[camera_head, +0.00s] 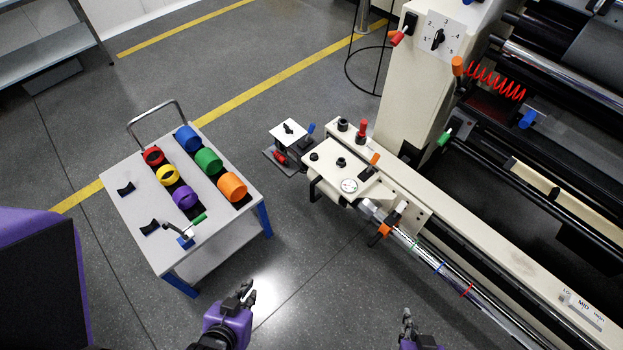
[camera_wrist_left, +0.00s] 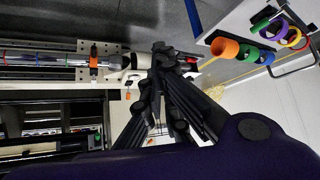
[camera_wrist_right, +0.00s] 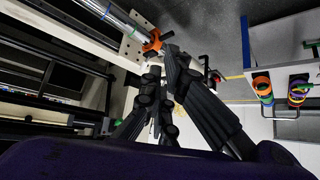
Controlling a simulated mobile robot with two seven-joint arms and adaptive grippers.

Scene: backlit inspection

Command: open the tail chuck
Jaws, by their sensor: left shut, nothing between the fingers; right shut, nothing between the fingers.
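The shaft (camera_head: 447,280) of the cream machine ends at a grey chuck-like fitting (camera_head: 372,208) with an orange-and-black clamp (camera_head: 384,229) beside it. I cannot tell which of these is the tail chuck. The orange part also shows in the left wrist view (camera_wrist_left: 94,62) and in the right wrist view (camera_wrist_right: 153,42). My left gripper (camera_head: 247,291) is shut and empty, above the floor in front of the cart. My right gripper (camera_head: 407,317) is shut and empty, nearer the shaft but apart from it.
A grey cart (camera_head: 130,216) at the left carries several coloured rings and a small crank-like tool. The cream end housing (camera_head: 320,158) holds a gauge (camera_head: 349,185) and knobs. A small low stand (camera_head: 288,131) stands behind it. Open floor (camera_head: 310,260) lies between cart and machine.

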